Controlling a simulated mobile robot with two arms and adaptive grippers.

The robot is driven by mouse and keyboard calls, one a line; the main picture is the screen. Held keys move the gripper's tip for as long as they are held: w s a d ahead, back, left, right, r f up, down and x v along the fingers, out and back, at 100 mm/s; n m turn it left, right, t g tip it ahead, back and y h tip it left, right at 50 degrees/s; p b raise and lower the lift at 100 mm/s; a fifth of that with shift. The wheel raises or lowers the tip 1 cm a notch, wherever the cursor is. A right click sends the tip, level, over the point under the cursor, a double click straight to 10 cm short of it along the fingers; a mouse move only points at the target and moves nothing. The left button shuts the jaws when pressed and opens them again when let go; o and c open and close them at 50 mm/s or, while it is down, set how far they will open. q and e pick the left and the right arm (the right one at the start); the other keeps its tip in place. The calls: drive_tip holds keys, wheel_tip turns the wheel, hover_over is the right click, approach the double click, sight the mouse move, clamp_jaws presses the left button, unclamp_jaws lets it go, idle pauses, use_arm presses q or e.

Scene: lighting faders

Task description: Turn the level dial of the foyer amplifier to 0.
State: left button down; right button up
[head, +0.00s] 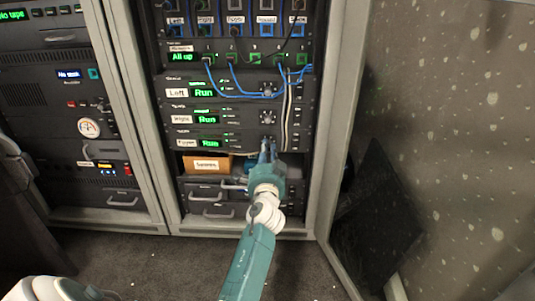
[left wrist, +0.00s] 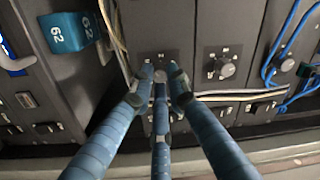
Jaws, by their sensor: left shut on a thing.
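The foyer amplifier (head: 190,143) is the lowest of three stacked black amplifiers, with a white label and a green "Run" display. Its level dial (left wrist: 161,76) shows in the left wrist view between my fingertips; in the head view my gripper hides it. My left gripper (head: 268,146) reaches up to the right part of the amplifier's front. It is shut on the dial, with its blue fingers (left wrist: 160,84) around the knob. The dial's pointer and most of its scale are covered, so I cannot read its setting. My right gripper is not in view.
The dial of the "Right" amplifier (head: 268,117) is just above, and the "Left" amplifier's dial (head: 267,90) is higher. Blue cables (head: 240,92) and pale cables (head: 286,115) hang close by. A cardboard box (head: 205,164) sits below. An open rack door (head: 345,150) stands at right.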

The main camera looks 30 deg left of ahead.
use_arm(q)
drive_tip(key=shift+n, duration=0.4)
drive_tip(key=c, duration=1.7)
unclamp_jaws()
